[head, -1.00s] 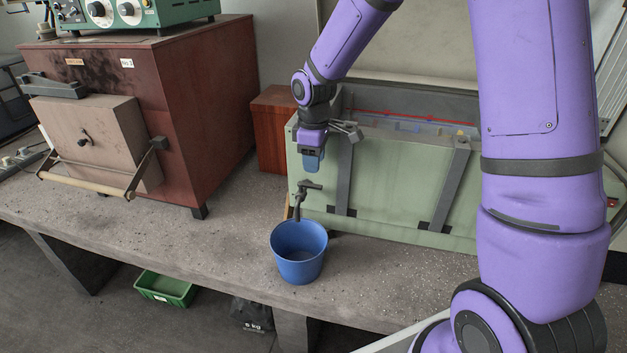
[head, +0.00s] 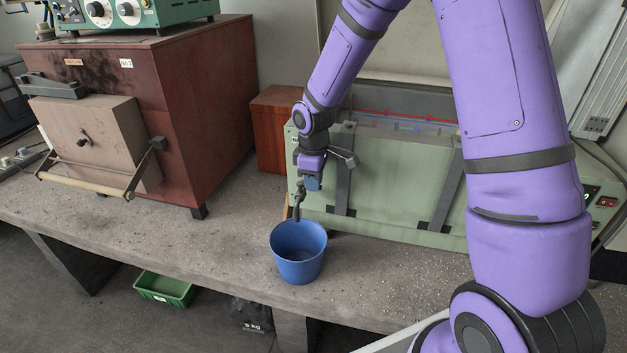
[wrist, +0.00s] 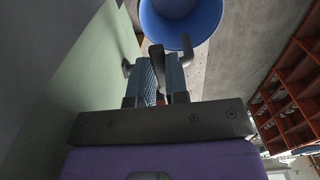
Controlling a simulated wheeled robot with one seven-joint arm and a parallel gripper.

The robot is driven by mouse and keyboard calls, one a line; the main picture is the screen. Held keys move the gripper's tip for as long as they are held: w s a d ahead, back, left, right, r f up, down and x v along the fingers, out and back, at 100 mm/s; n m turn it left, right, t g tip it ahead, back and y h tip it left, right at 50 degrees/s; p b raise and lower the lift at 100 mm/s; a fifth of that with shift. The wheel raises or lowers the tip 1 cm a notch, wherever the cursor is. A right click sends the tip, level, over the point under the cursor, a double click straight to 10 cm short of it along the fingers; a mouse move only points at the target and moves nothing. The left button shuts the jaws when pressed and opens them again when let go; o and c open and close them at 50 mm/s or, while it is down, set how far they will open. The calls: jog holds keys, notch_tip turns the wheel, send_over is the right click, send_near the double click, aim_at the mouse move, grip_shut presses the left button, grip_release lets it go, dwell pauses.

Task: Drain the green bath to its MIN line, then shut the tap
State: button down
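The green bath (head: 390,180) stands at the back right of the bench. Its MIN line cannot be made out, and my arm hides part of it. The tap (head: 298,203) sticks out low at the bath's left front. A blue bucket (head: 298,255) stands under it, and no stream is visible. My gripper (head: 313,184) points down at the tap. In the wrist view my gripper (wrist: 160,75) has its blue fingers on either side of the dark tap lever (wrist: 156,60). The fingers are apart; contact with the lever cannot be told. The bucket (wrist: 180,20) shows beyond.
A brown furnace box (head: 190,110) with a front door bar (head: 90,180) stands on the left. A reddish wooden box (head: 275,130) is behind, beside the bath. A green crate (head: 165,288) lies below the bench. The bench front between furnace and bucket is clear.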

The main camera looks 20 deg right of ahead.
jog(key=shift+m, duration=0.4)
jog(key=shift+s+a+m, duration=0.2)
jog(key=shift+a+m, duration=0.15)
jog(key=shift+m, duration=0.8)
jog(key=shift+s+a+m, duration=0.25)
jog(key=shift+a+m, duration=0.05)
jog(key=shift+m, duration=0.9)
jog(key=shift+s+a+m, duration=0.2)
jog(key=shift+a+m, duration=0.15)
jog(key=shift+m, duration=0.8)
jog(key=c, duration=1.1)
grip_release()
